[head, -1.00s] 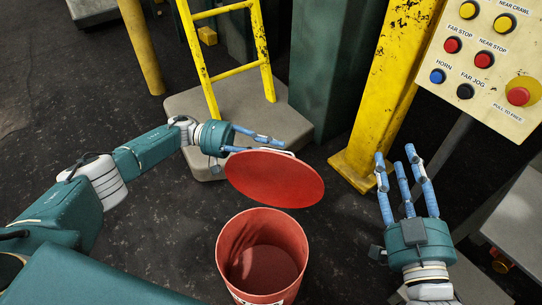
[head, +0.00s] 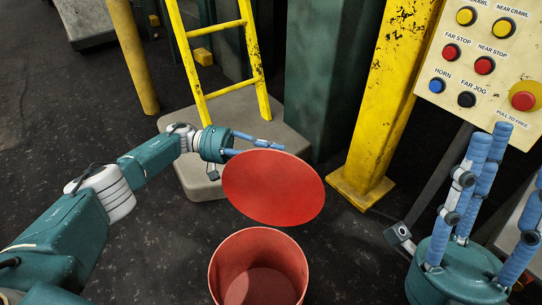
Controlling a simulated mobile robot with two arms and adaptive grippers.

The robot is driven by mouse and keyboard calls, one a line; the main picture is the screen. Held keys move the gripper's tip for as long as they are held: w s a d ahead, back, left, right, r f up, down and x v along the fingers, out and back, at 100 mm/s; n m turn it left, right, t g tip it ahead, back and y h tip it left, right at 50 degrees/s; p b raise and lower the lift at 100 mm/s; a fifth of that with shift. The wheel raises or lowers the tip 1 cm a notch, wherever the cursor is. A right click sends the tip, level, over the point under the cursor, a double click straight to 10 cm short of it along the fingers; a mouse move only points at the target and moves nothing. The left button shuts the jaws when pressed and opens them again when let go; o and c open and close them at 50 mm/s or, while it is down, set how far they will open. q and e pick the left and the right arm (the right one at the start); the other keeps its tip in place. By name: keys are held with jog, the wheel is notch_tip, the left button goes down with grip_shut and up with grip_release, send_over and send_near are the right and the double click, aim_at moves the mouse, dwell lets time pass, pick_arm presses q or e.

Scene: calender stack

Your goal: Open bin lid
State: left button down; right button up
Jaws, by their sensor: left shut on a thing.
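The red bin (head: 215,272) stands at the bottom middle, its top open and its inside showing. The round red lid (head: 274,188) is off the bin, held tilted above and behind its rim, with its flat face toward me. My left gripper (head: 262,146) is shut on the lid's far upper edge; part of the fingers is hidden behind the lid. My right gripper (head: 490,165) is at the right edge, close to the camera, with its fingers pointing up, spread and empty, apart from the bin and lid.
A yellow ladder (head: 202,97) stands on a grey plinth (head: 200,183) behind the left gripper. A yellow post (head: 372,130) and a dark green column (head: 315,80) stand behind the lid. A button panel (head: 468,88) is at upper right. The dark floor left of the bin is clear.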

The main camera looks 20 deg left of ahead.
pick_arm(q)
jog(key=shift+s+d+f, duration=0.2)
jog(key=shift+d+f, duration=0.1)
jog(key=shift+f, duration=0.3)
jog(key=c, duration=1.8)
grip_release()
jog(key=shift+c, duration=0.2)
jog(key=r, duration=1.1)
jog(key=shift+w+a, duration=0.1)
jog(key=shift+w, duration=0.15)
